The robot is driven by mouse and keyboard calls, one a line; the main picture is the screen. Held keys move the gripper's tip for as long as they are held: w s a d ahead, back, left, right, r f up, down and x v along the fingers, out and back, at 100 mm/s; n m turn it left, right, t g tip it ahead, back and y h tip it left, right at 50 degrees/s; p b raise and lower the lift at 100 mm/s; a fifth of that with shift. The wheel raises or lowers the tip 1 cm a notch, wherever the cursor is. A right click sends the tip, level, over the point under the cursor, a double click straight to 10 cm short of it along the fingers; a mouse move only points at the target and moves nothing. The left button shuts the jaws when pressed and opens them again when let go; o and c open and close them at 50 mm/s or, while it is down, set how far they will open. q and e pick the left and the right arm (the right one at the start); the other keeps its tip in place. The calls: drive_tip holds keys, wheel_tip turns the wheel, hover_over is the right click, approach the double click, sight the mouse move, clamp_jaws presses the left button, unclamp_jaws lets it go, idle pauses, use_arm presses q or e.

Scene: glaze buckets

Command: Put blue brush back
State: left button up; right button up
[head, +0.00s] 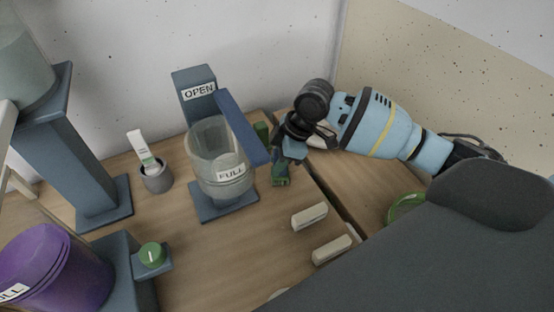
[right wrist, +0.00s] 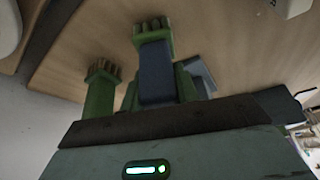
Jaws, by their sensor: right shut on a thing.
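My right gripper (head: 290,148) is at the back of the counter, beside the clear bucket. It is shut on a dark blue piece (right wrist: 156,75), which I take to be the blue brush. In the head view, green parts stand at the wall side (head: 262,131) and near side (head: 281,172) of the gripper. I cannot tell whether the brush touches them. My left gripper is not in view.
A purple bucket (head: 60,265) is at lower left. Two cream handles (head: 309,216) (head: 332,249) lie nearer me.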

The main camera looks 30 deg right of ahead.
drive_tip(key=shift+f, duration=0.1)
drive_tip(key=o, duration=1.1)
drive_tip(key=shift+c, duration=0.2)
drive_tip(key=p+v, duration=0.1)
drive_tip(key=v, duration=1.1)
drive_tip(key=shift+a, duration=0.1)
